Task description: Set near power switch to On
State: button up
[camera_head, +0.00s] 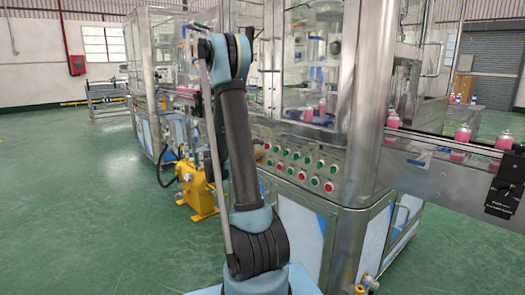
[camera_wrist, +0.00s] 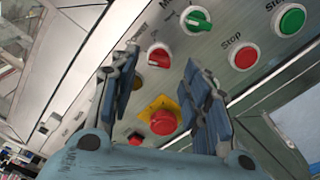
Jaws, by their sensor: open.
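In the wrist view my gripper (camera_wrist: 160,64) is open, its two dark blue fingers apart, facing a grey control panel (camera_wrist: 215,75). A rotary switch with a red knob (camera_wrist: 159,55) on a pale ring shows between the fingertips. A second rotary switch with a green knob (camera_wrist: 196,19) sits farther up. The labels by both are too small or cut off to read, so I cannot tell which is the near power switch or its setting. In the head view the button panel (camera_head: 300,165) is on the machine, partly behind my arm; my gripper cannot be made out there.
A red mushroom button (camera_wrist: 163,121) on a yellow plate lies between the fingers. A red Stop button (camera_wrist: 243,56) and a green button (camera_wrist: 290,20) are to the right. Green floor (camera_head: 100,230) is clear at left.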

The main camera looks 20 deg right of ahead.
aim_at(266, 147)
jog(key=shift+x, duration=1.8)
grip_shut()
